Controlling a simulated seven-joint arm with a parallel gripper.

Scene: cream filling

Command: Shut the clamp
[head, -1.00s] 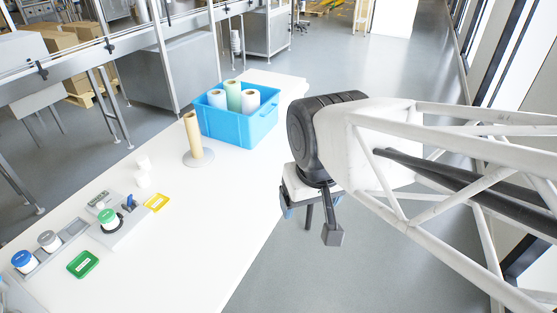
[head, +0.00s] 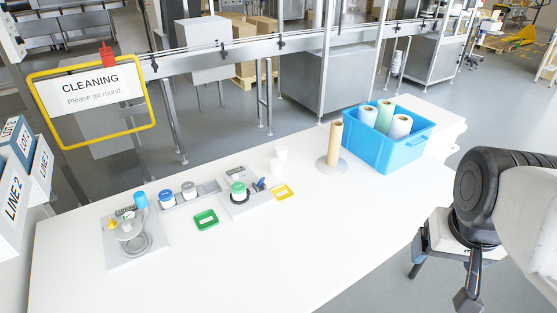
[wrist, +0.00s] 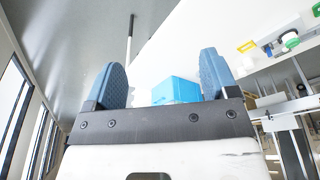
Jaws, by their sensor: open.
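Two small grey stations stand on the white table (head: 300,260). The middle station (head: 246,204) holds a green-lidded jar (head: 238,188), with a small blue lever-like part (head: 260,184) at its right. The left station (head: 140,246) has a grey ring, a rounded light part on top and a small yellow piece (head: 112,226). Which part is the clamp is too small to tell. My gripper is off the table's right side, far from both stations. In the wrist view my gripper (wrist: 162,78) is open and empty, its blue fingers wide apart.
A blue crate (head: 400,152) with rolls and an upright roll on a stand (head: 335,145) sit at the table's right end. Green (head: 206,220) and yellow (head: 283,192) tags lie mid-table. A cleaning sign (head: 92,100) hangs at left. The front of the table is clear.

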